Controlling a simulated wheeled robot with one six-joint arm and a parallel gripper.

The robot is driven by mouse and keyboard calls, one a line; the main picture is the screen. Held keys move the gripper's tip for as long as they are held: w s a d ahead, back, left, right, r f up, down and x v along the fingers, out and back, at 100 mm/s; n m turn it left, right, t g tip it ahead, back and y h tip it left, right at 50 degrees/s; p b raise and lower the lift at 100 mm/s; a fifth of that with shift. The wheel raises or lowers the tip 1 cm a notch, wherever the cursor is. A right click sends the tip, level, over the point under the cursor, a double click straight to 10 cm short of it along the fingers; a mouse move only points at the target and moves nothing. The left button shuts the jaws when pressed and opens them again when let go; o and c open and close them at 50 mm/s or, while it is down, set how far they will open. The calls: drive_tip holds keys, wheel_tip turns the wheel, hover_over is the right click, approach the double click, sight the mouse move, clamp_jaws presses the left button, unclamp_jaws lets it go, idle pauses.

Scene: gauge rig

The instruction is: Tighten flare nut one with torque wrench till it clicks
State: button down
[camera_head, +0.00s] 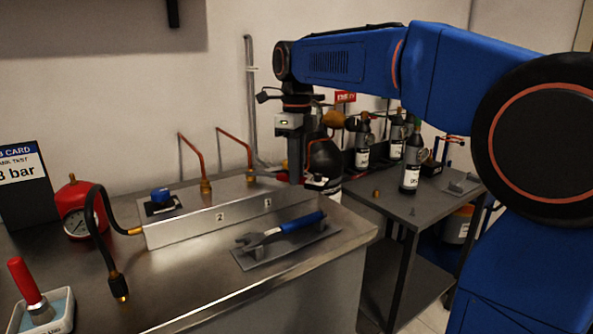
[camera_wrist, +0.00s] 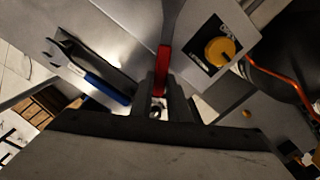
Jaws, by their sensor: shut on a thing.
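My gripper (camera_head: 306,180) points down at the right end of the metal manifold block (camera_head: 190,222). In the wrist view, my gripper (camera_wrist: 160,100) is shut on a red-handled tool (camera_wrist: 163,65) with a grey shank; whether it is the torque wrench I cannot tell. A blue-handled wrench with an open-jaw head (camera_head: 280,232) lies on a grey holder; it also shows in the wrist view (camera_wrist: 95,78). Brass flare nuts sit at the feet of two copper tubes, a left one (camera_head: 205,187) and a right one (camera_head: 250,175).
A red gauge (camera_head: 78,212) with a black hose (camera_head: 98,235) stands left. A red-handled brush (camera_head: 27,283) rests in a white tray (camera_head: 62,312). A side table (camera_head: 400,207) with bottles stands right.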

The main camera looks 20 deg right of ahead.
drive_tip(key=shift+s+a+m, duration=0.5)
drive_tip(key=shift+s+m, duration=0.05)
drive_tip(key=shift+m, duration=0.15)
idle(0.4)
drive_tip(key=shift+w+d+n, duration=0.7)
drive_tip(key=shift+w+n, duration=0.15)
drive_tip(key=shift+n, duration=0.15)
idle(0.6)
drive_tip(key=shift+s+d, duration=0.15)
drive_tip(key=shift+d, duration=0.05)
drive_tip(key=shift+s+d, duration=0.7)
drive_tip(key=shift+d, duration=0.2)
drive_tip(key=shift+s+d, duration=0.7)
drive_tip(key=shift+d, duration=0.2)
drive_tip(key=shift+r, duration=2.25)
